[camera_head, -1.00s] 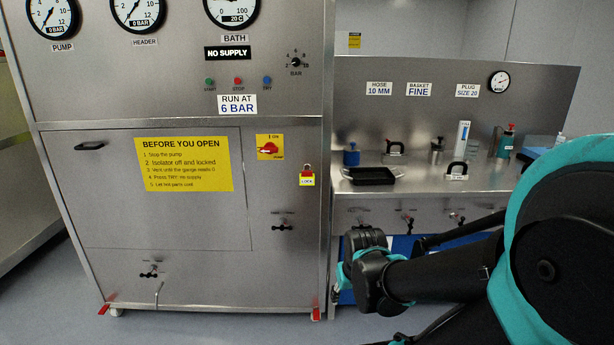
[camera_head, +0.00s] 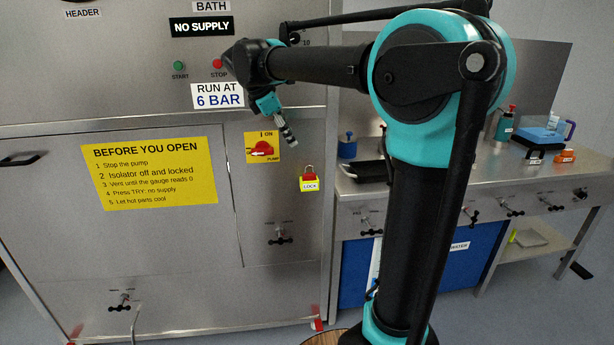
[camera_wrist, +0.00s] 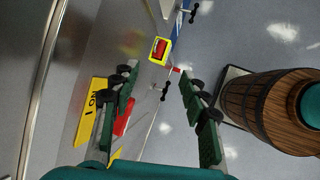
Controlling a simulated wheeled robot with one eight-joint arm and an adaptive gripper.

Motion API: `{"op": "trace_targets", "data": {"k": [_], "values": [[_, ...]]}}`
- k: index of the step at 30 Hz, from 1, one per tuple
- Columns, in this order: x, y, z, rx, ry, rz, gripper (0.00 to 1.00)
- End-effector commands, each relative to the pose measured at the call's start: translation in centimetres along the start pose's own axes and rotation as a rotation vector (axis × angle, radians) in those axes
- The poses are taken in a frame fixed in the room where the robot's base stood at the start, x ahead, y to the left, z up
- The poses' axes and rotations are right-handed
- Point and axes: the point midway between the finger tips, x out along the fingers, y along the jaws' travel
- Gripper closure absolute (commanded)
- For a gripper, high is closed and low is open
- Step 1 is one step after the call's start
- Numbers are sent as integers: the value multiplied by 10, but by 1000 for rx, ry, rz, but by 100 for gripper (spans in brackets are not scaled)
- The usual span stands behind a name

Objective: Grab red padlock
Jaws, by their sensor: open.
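In the wrist view my gripper (camera_wrist: 158,80) is open and empty. The red isolator switch (camera_head: 262,148) on its yellow plate is just left of the gripper.
The yellow BEFORE YOU OPEN sign (camera_head: 152,172) is on the cabinet at left. A black valve handle (camera_head: 279,238) sticks out below the padlock. A steel bench (camera_head: 480,180) with a black tray (camera_head: 360,170) stands at right. A wooden barrel shape (camera_wrist: 270,108) shows in the wrist view.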

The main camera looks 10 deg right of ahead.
Motion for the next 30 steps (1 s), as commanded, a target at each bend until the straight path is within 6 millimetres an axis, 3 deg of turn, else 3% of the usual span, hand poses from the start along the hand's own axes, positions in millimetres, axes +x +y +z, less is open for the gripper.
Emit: {"op": "trace_targets", "data": {"k": [15, 26, 30], "values": [[96, 0, 1, 3, 0, -1, 55], [126, 0, 1, 3, 1, -1, 55], [147, 1, 2, 5, 1, -2, 55]]}}
